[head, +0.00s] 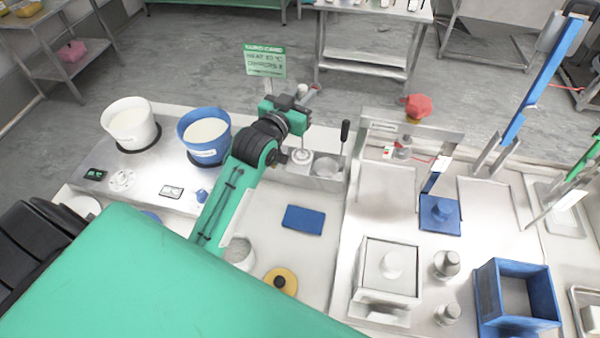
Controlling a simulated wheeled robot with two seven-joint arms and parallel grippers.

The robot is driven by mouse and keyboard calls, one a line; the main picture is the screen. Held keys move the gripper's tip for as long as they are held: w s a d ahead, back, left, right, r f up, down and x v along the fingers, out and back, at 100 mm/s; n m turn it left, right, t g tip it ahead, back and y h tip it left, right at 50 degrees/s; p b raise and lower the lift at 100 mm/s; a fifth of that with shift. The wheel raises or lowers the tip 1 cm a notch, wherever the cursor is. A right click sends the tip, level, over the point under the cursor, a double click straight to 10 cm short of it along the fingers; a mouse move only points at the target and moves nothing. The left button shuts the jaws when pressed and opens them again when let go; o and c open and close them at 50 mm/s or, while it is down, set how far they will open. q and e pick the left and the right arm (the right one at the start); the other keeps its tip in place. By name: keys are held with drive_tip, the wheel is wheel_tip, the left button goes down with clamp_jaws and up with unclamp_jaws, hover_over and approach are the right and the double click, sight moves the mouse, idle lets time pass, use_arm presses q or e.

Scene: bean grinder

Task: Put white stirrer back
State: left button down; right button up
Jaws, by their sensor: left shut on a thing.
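My left gripper (304,98) is at the end of the green and black arm in the middle of the view. It is shut on the white stirrer (302,90), whose pale top shows between the fingers. The stirrer seems to hang down over the left part of a metal holder (322,183); whether it touches the holder cannot be told. A black-handled stirrer (345,131) stands in the holder's right part. A white pot (130,122) and a blue pot (204,133) with white contents stand to the left. My right gripper is not in view.
A green card sign (265,61) stands behind the gripper. A blue mat (304,219) and a yellow round thing (281,281) lie in front of the holder. A metal frame (412,127), a lidded box (388,270) and a blue bin (516,300) are at right.

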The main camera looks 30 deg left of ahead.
use_arm(q)
drive_tip(key=w+a+r, duration=0.4)
drive_tip(key=r, duration=0.2)
wheel_tip(320, 180, down, 20)
drive_tip(key=p, duration=0.4)
drive_tip(key=shift+w+d, duration=0.15)
drive_tip(key=shift+d, duration=0.05)
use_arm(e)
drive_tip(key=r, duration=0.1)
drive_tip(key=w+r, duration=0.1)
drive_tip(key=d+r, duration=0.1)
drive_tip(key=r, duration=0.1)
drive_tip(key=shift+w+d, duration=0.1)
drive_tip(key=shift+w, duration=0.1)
use_arm(q)
drive_tip(key=shift+f, duration=0.1)
drive_tip(key=c, duration=1.3)
unclamp_jaws()
drive_tip(key=shift+r, duration=0.2)
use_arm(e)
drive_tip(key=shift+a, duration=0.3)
